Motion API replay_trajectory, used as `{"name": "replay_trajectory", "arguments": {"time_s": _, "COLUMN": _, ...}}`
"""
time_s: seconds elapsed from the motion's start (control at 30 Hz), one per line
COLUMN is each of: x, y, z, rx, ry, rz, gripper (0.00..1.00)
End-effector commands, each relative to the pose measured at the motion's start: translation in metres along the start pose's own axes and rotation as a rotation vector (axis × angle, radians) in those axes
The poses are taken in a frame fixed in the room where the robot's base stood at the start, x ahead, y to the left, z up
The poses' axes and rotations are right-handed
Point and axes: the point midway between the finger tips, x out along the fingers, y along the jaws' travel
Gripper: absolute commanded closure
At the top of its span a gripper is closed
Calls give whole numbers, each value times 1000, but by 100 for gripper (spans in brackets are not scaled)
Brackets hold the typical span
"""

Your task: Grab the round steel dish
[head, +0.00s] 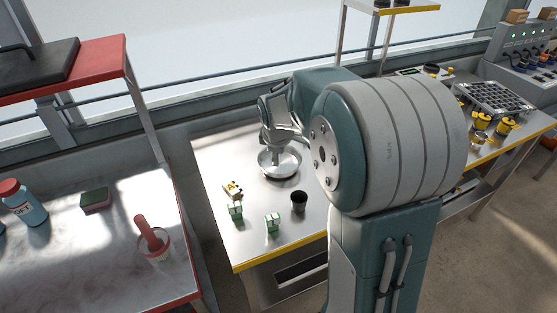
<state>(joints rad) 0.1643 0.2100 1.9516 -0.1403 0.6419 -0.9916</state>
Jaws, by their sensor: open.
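The round steel dish (282,168) is a shallow, shiny bowl on the metal table with the yellow front edge. My gripper (277,159) points down over the dish, at its near-left to middle part as seen in the head view. The gripper is open. The fingertips are small here, and I cannot tell whether they touch the dish. My arm hides part of the table to the right of the dish.
On the metal table (212,160), a small black cup (299,201), two green-and-white items (272,222) and a yellow-white block (232,190) stand in front of the dish. A seed tray (495,98) is at far right. A red-edged bench (100,250) stands left.

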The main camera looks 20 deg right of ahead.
Motion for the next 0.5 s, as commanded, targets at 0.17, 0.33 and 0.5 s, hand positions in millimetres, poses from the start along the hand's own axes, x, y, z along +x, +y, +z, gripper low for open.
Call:
{"name": "replay_trajectory", "arguments": {"time_s": 0.17, "x": 49, "y": 18, "z": 1, "rx": -141, "ry": -24, "rz": -18, "gripper": 56}}
{"name": "replay_trajectory", "arguments": {"time_s": 0.33, "x": 68, "y": 26, "z": 7, "rx": -184, "ry": -25, "rz": -24, "gripper": 56}}
{"name": "replay_trajectory", "arguments": {"time_s": 0.5, "x": 97, "y": 27, "z": 12, "rx": -181, "ry": -23, "rz": -30, "gripper": 56}}
